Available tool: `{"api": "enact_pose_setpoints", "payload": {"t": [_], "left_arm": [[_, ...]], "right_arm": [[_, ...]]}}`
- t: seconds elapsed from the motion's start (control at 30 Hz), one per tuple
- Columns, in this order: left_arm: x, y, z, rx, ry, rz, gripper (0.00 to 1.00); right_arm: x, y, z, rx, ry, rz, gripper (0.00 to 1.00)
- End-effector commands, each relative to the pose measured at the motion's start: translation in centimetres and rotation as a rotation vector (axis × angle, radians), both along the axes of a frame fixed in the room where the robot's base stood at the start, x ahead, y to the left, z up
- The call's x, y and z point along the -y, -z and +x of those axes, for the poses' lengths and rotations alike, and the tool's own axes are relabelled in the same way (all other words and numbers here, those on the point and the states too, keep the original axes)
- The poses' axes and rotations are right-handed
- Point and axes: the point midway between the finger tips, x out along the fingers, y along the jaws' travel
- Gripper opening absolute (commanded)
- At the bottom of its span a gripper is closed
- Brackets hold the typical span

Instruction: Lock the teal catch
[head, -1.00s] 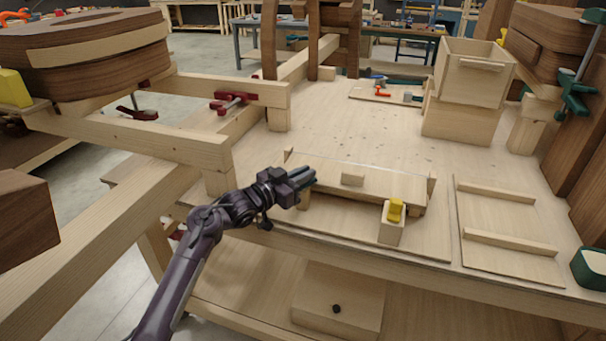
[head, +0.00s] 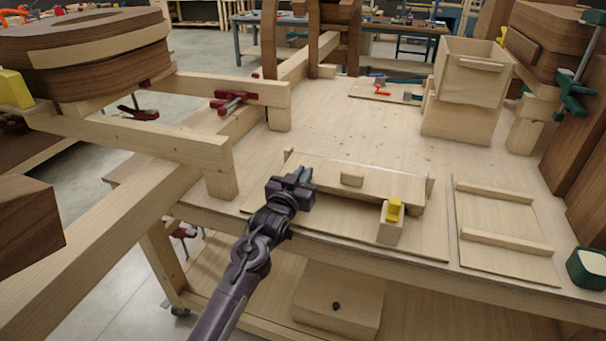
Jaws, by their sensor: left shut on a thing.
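A low wooden box with a hinged-looking lid board (head: 385,183) lies near the front edge of the bench. A yellow catch (head: 394,210) sits on a wooden block at its front right. My left gripper (head: 300,178) is at the box's front left corner, shut on what appears to be the teal catch. The gripper's fingers and body hide that catch, so its position cannot be told. My right gripper is not in view.
A board with two rails (head: 508,240) lies to the right of the box. A wooden crate (head: 474,75) stands on a block behind. A green box (head: 588,268) is at the right edge. The bench top (head: 350,125) behind the box is mostly clear.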

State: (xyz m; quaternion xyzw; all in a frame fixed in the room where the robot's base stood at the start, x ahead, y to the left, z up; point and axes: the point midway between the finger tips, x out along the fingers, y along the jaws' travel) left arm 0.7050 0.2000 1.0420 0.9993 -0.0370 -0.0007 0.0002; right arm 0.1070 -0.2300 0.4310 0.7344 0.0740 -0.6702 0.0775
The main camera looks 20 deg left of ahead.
Motion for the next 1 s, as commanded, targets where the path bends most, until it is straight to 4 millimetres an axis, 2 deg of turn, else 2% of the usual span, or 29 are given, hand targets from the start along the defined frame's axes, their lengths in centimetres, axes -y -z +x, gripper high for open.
{"api": "enact_pose_setpoints", "payload": {"t": [0.6, 0.63, 0.77, 1.0], "left_arm": [[0.0, -0.04, 0.02, 0.002, -0.056, 0.0, 0.0], [-0.01, -0.04, 0.02, 0.002, -0.056, 0.0, 0.14], [-0.01, -0.04, 0.02, 0.002, -0.056, 0.0, 0.3], [0.0, -0.04, 0.02, 0.002, -0.055, 0.001, 0.33]], "right_arm": [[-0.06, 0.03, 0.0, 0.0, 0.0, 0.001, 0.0], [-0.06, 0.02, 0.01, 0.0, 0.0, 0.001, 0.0], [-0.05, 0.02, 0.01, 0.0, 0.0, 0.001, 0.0], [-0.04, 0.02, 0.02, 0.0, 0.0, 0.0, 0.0]]}}
